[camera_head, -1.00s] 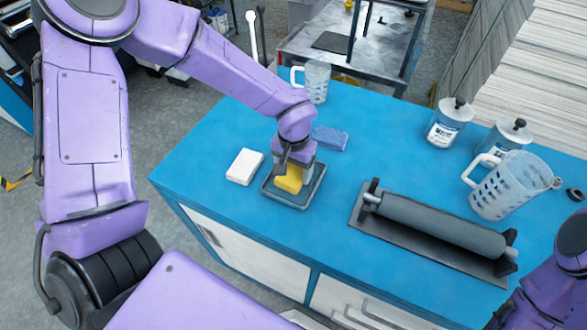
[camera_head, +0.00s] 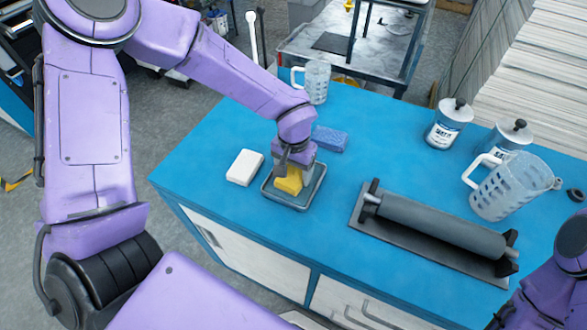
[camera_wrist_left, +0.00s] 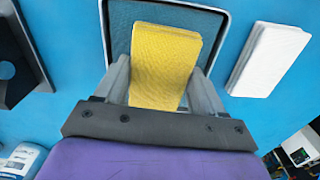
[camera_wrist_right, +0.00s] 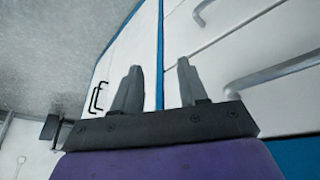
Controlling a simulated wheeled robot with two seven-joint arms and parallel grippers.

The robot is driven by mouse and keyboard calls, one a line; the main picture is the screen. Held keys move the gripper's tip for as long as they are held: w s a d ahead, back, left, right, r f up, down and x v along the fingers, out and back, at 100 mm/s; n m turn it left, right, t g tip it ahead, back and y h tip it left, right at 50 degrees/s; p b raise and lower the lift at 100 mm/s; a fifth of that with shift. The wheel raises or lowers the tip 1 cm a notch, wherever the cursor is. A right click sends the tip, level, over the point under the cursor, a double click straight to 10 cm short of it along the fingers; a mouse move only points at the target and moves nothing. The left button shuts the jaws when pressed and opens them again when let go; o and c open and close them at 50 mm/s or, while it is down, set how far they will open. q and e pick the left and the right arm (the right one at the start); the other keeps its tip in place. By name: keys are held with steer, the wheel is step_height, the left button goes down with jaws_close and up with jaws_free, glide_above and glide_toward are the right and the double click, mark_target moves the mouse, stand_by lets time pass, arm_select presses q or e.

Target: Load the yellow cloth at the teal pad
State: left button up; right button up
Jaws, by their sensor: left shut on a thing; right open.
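The yellow cloth (camera_head: 289,181) is a small folded block held over the grey-rimmed tray (camera_head: 305,205). In the left wrist view the yellow cloth (camera_wrist_left: 163,65) sits between the fingers of my left gripper (camera_wrist_left: 160,75), which is shut on it. The teal pad (camera_wrist_left: 122,32) lines the tray, and the cloth hides much of it. I cannot tell whether the cloth touches the pad. My right gripper (camera_wrist_right: 159,68) is open and empty, low beside the cabinet fronts.
A white block (camera_head: 245,167) lies left of the tray and a blue sponge (camera_head: 330,138) behind it. A grey roller on a stand (camera_head: 440,228) is to the right. Jars (camera_head: 448,125) and a clear jug (camera_head: 505,185) stand further right. Blue tabletop is bare between tray and roller.

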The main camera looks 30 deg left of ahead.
mark_target(293, 173)
arm_select(q)
steer(key=shift+f, duration=0.35)
steer(key=shift+s+f+p, duration=0.1)
steer(key=shift+s+p, duration=0.05)
steer(key=shift+p, duration=0.3)
stand_by(2.0)
steer(key=shift+r+p, duration=0.9)
steer(key=shift+p, duration=0.25)
step_height(293, 173, up, 6)
steer(key=p, duration=0.7)
steer(key=shift+f, duration=0.25)
steer(key=shift+f, duration=0.1)
